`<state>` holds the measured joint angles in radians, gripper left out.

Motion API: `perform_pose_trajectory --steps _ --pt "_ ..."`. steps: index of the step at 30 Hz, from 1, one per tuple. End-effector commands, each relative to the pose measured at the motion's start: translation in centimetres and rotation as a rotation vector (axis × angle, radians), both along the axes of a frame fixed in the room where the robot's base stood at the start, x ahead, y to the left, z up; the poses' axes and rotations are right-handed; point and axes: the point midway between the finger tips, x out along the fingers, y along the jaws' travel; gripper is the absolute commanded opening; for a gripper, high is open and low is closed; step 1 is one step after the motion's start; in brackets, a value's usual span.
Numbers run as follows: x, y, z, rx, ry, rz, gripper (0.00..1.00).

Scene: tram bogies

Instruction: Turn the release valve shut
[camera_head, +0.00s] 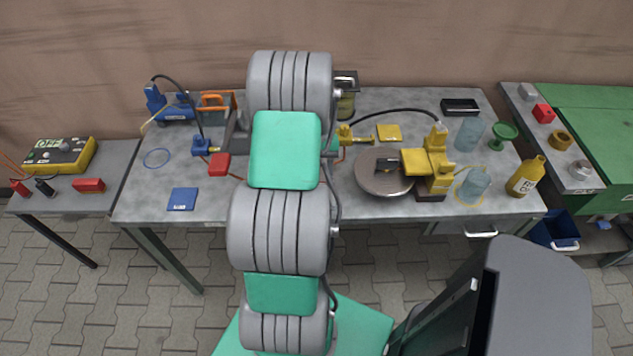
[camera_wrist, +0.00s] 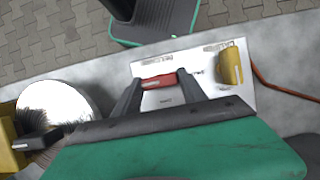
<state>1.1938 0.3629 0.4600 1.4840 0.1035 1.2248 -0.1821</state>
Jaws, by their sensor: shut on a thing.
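In the wrist view my gripper (camera_wrist: 157,79) is shut on a short red piece (camera_wrist: 158,82), seemingly the release valve's handle. The red piece lies crosswise between the two dark fingers, in front of a white plate (camera_wrist: 208,92) with small printed text. A yellow rounded part (camera_wrist: 232,65) stands on that plate to the right of the fingers, apart from them. The valve's body below the red piece cannot be made out. In the head view my own arm covers the middle of the bench and hides my gripper and the red piece.
The grey workbench (camera_head: 350,205) holds a yellow press (camera_head: 432,165) beside a round metal disc (camera_head: 380,185). A blue pump (camera_head: 170,105) with a hose stands at the back left. Glass jars (camera_head: 468,133), a green stand (camera_head: 503,135) and a yellow bottle (camera_head: 525,178) crowd the right end.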

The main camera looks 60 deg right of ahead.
Motion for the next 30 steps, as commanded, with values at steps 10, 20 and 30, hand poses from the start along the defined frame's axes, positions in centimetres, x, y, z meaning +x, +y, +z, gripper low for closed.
perform_pose_trajectory --steps 10,20,30 --pt "-0.02 -0.1 0.06 -0.003 0.0 -0.016 0.09" --pt "0.01 -0.06 0.04 -0.002 0.0 -0.015 0.65" --pt "0.07 -0.07 0.12 -0.001 0.0 -0.012 0.71"
